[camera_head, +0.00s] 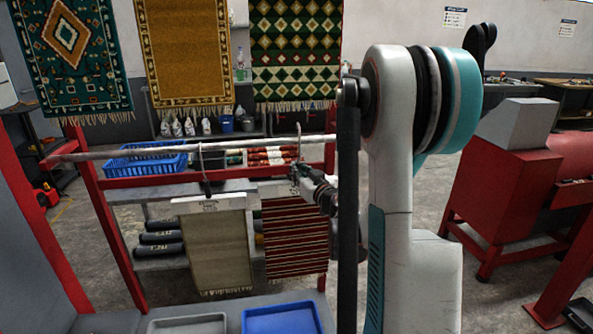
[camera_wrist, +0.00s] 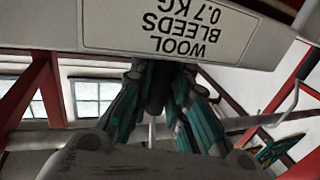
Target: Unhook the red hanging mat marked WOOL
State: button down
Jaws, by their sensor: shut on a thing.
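The red striped mat (camera_head: 295,240) hangs from a pale hanger bar below the rail (camera_head: 240,147) in the head view. In the wrist view its bar (camera_wrist: 180,25) fills the top, with an upside-down label reading WOOL, BLEEDS, 0.7 KG. My gripper (camera_head: 300,176) is at the top of this hanger, just under the rail. In the wrist view my gripper (camera_wrist: 160,78) is shut on the hanger's dark stem below the label. The hook's top shows a little above the rail; I cannot tell whether it rests on it. My arm hides the area to the right.
A beige mat (camera_head: 218,250) hangs close on the left by its own hook. A blue basket (camera_head: 145,160) is behind the rail. A grey tray (camera_head: 187,325) and a blue tray (camera_head: 282,320) lie below. Red posts frame the rail; red machinery (camera_head: 510,170) stands right.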

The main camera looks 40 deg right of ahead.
jog(key=s+a+b, duration=0.1)
jog(key=s+a, duration=0.6)
jog(key=s, duration=0.4)
jog(key=shift+s, duration=0.2)
dwell(1.0)
dwell(0.5)
